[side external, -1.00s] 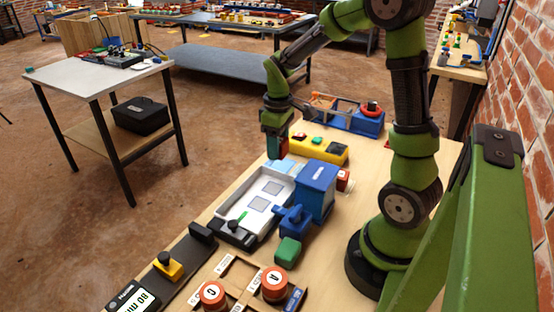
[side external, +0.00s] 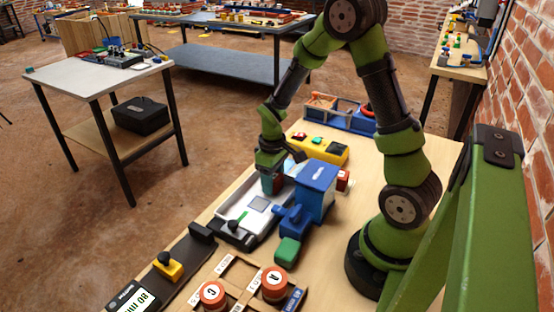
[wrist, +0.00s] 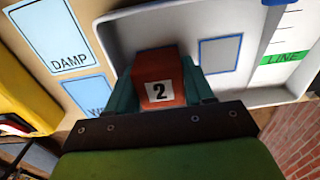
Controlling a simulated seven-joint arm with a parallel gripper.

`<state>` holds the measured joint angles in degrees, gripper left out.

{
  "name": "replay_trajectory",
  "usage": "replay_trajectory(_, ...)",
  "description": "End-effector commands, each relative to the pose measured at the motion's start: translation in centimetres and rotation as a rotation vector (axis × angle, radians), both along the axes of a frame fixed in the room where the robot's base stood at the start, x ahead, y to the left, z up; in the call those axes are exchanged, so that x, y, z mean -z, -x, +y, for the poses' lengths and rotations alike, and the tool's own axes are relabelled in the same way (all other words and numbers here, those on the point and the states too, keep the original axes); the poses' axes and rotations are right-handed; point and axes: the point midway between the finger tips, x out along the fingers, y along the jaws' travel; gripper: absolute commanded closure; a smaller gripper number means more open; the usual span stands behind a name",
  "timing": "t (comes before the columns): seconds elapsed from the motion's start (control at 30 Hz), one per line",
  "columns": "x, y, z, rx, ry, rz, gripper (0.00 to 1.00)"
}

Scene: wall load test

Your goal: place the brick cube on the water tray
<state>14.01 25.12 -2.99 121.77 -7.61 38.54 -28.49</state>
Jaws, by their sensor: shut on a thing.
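The orange-red brick cube, marked 2, (wrist: 158,75) is held in my gripper (side external: 271,183); it also shows in the side view (side external: 276,185). My gripper is shut on it, with a teal finger on each side in the wrist view. The water tray (side external: 232,208) is a shallow light-grey tray with square marks on its floor. The brick is over the tray's far part; whether it touches the floor I cannot tell. One square mark (wrist: 220,54) shows beside the brick; the other is hidden. The tray's inside also shows in the wrist view (wrist: 190,27).
A tall blue box (side external: 315,190) stands close along the tray's right side. A blue fitting (side external: 292,218) and green block (side external: 287,250) are nearer. A yellow button box (side external: 320,148) lies beyond the tray. A DAMP card (wrist: 66,38) lies beside the tray.

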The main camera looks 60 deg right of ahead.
Motion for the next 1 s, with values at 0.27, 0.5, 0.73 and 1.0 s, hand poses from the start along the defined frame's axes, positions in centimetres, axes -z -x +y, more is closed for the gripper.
replay_trajectory(0.27, 0.2, 0.0, 0.0, -0.001, 0.000, -0.001, 0.83)
replay_trajectory(0.5, 0.2, 0.0, 0.0, -0.001, 0.000, -0.001, 0.37)
replay_trajectory(0.73, -0.6, -0.1, 0.0, -0.001, 0.001, -0.005, 0.37)
replay_trajectory(1.0, -3.7, -0.1, 0.0, -0.001, 0.001, -0.004, 0.37)
